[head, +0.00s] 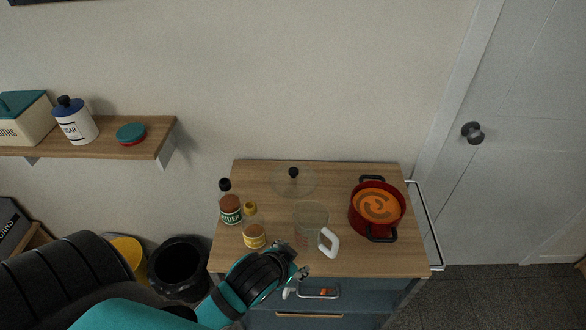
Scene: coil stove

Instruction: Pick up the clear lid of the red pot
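The clear lid (293,182) with a black knob lies flat at the back of the wooden cabinet top (335,175). The red pot (376,212) stands to its right, uncovered, with black handles and orange soup inside. My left gripper (296,283) is at the cabinet's front edge, nearer the camera than the lid and well apart from it. Its fingertips look spread, with nothing visible between them. My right gripper is not in view.
A clear measuring jug (311,219) with a white handle and two jars (231,209) (255,235) stand in front of the lid. A metal rail (428,225) runs along the cabinet's right side. A shelf (150,143) hangs at left. Bins stand below it.

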